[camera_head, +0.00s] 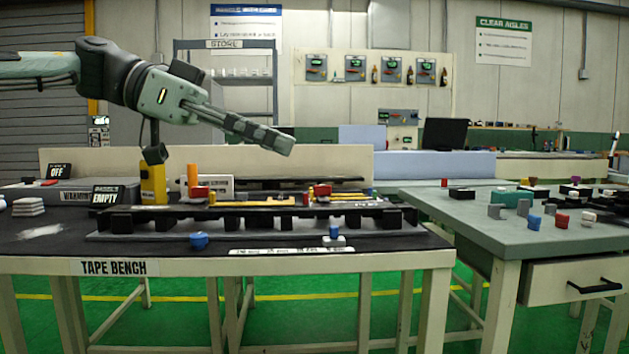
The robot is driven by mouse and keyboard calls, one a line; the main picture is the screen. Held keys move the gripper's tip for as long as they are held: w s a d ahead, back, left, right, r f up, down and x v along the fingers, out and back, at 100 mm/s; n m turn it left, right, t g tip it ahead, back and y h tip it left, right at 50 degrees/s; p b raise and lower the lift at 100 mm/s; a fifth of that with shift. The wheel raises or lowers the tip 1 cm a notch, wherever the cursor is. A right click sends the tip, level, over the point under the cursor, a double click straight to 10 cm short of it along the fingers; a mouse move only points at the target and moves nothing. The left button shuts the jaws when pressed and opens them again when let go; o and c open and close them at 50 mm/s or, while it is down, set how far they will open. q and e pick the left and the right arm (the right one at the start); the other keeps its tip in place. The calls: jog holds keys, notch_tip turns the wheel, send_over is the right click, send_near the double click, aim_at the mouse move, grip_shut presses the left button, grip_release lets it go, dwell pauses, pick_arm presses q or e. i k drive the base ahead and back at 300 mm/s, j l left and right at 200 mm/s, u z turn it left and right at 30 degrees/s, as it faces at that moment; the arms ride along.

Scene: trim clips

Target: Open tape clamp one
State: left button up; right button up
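The long black fixture (260,212) lies on the tape bench (75,240), with yellow strips along its top. A red clamp-like part (200,191) sits toward its left end and another red part (321,190) sits right of its middle. No number shows on either, so I cannot tell which is clamp one, or whether they are open. My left gripper (278,145) is above and behind the fixture, pointing right and slightly down, clear of both parts. Its fingers overlap in this side view and hold nothing visible. My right gripper is out of view.
A yellow block (153,183) and an orange cylinder (192,175) stand behind the fixture's left part. An "EMPTY" sign (107,197) is at left. Blue knobs (198,240) sit in front. A grey table (480,228) with small parts stands right.

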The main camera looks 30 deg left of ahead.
aim_at(321, 191)
jog(key=i+j, duration=0.8)
